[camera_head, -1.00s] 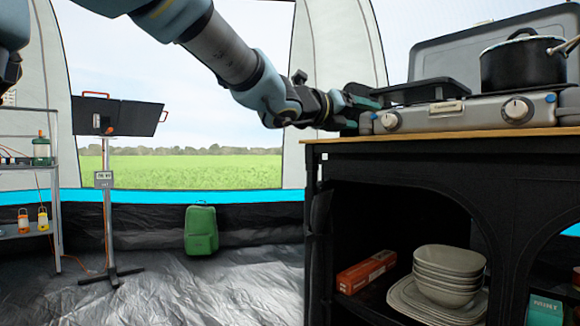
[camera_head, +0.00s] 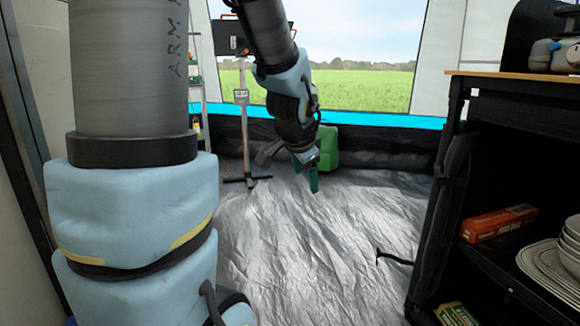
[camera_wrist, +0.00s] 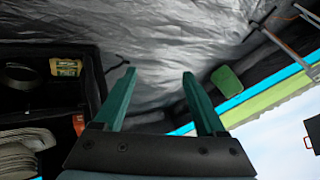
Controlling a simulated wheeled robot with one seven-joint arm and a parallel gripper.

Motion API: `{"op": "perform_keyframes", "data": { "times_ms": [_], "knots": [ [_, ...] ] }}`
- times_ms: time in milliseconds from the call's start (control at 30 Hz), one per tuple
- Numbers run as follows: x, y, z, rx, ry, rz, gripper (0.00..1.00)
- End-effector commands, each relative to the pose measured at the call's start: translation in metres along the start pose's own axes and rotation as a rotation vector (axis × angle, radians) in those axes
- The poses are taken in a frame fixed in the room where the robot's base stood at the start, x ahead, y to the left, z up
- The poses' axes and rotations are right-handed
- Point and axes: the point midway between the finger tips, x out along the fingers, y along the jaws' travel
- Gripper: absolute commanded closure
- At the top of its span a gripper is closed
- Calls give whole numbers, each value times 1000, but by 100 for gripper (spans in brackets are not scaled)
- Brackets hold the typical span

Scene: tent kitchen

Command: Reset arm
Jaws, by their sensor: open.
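My gripper (camera_head: 312,172) hangs from my arm over the open tent floor, in the middle of the head view, pointing down. It is clear of the black cabinet (camera_head: 440,190) on the right. In the wrist view, its two green fingers (camera_wrist: 161,100) stand wide apart with nothing between them. Behind the fingers lies the wrinkled silver groundsheet (camera_head: 320,255).
The cabinet holds bowls (camera_head: 572,245) and an orange box (camera_head: 498,223). The floor between is mostly clear.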

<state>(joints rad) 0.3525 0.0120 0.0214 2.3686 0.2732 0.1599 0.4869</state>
Motion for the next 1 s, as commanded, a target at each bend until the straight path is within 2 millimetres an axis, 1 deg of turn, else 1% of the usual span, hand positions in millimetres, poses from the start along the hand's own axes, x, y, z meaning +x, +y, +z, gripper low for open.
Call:
{"op": "perform_keyframes", "data": {
  "times_ms": [33, 100, 200, 300, 367, 400, 567, 667, 767, 1000],
  "knots": [
    [-4, 3, 30, -148, -75, 31, 27],
    [-8, 15, 66, -345, -169, 67, 27],
    [-17, 34, 109, -602, -296, 105, 27],
    [-30, 57, 145, -850, -421, 134, 27],
    [-40, 72, 163, -995, -496, 147, 27],
    [-51, 62, 151, -967, -477, 144, 27],
    [-78, 47, 136, -957, -472, 143, 27],
    [-98, 36, 126, -955, -471, 143, 27],
    [-122, 24, 115, -954, -470, 143, 27],
    [-186, -9, 84, -952, -469, 142, 27]
  ]
}}
